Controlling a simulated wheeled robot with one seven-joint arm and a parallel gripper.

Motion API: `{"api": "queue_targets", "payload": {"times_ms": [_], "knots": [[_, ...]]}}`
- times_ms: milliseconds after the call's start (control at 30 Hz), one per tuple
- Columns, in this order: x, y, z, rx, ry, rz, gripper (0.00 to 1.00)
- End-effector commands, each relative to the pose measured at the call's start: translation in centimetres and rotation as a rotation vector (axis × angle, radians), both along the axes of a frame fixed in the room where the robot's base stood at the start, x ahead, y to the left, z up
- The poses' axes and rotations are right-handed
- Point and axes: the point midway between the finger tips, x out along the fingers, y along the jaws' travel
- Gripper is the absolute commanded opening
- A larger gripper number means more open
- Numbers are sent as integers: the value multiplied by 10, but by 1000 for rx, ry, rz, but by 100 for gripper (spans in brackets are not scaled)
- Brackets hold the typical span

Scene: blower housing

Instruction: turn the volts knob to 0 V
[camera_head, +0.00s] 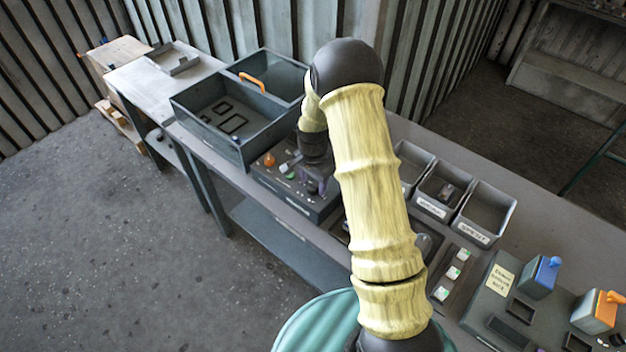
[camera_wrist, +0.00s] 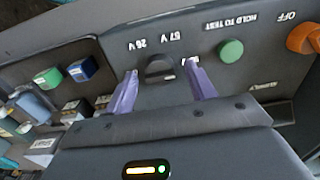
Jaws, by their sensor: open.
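The volts knob (camera_wrist: 159,70) is a dark, rounded knob on the grey panel in the wrist view. Two upside-down labels ending in V sit beside it; their figures are hard to read. My gripper (camera_wrist: 161,66) is open, with one purple finger on each side of the knob and a visible gap to each. I cannot tell how deep the fingertips reach. In the head view my gripper (camera_head: 318,184) is over the control box (camera_head: 294,204), and the knob is hidden there.
A green hold-to-test button (camera_wrist: 231,51) and an orange knob (camera_wrist: 302,38) marked OFF lie right of the volts knob. Blue and green terminal-like parts (camera_wrist: 82,69) lie left. A large grey bin (camera_head: 190,105) stands behind the box; small trays (camera_head: 487,210) stand to its right.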

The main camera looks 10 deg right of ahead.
Motion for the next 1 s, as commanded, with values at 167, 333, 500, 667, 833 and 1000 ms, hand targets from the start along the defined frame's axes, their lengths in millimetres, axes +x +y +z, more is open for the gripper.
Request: {"api": "queue_targets", "payload": {"times_ms": [167,333,500,667,833,1000], "knots": [[0,0,-2,0,0,0,55],[0,0,-1,0,0,0,42],[0,0,-1,0,0,0,10],[0,0,-1,0,0,3,10],[0,0,-1,1,-1,28,10],[0,0,-2,0,-1,88,10]]}}
